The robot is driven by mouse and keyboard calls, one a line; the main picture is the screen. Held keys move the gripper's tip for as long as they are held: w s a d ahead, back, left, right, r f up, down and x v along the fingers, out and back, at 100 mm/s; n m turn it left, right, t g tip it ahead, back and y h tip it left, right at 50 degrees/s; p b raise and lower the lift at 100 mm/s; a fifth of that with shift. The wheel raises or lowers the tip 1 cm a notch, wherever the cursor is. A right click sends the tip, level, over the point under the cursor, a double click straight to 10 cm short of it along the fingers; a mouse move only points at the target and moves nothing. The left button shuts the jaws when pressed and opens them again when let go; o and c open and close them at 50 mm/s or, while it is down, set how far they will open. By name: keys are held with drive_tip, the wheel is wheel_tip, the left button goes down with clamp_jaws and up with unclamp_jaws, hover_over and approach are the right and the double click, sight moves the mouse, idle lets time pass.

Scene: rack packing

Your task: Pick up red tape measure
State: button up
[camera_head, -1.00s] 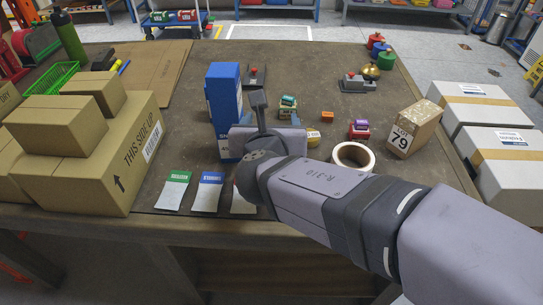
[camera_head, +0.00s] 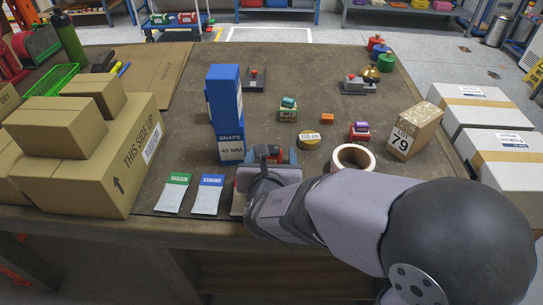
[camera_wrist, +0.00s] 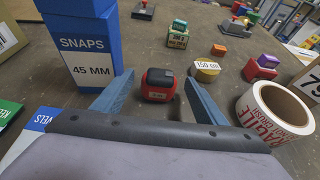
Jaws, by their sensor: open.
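The red tape measure (camera_wrist: 158,85) has a black top and stands on the table between the two blue fingers of my gripper (camera_wrist: 152,95) in the wrist view. The fingers are open, one on each side of it, with a gap visible around it. In the head view my gripper (camera_head: 269,157) is low over the table, right of the blue box, and the red tape measure (camera_head: 264,150) shows only in part between the fingers.
A tall blue SNAPS box (camera_head: 228,115) stands close to the left of my gripper. A roll of tape (camera_head: 353,158) and a yellow 150 cm tape (camera_head: 309,139) are to the right. Green and blue cards (camera_head: 207,195) lie at the front edge. A LOT 79 box (camera_head: 413,130) stands further right.

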sight(272, 147)
drive_tip(key=shift+x, duration=2.8)
drive_tip(key=c, duration=1.3)
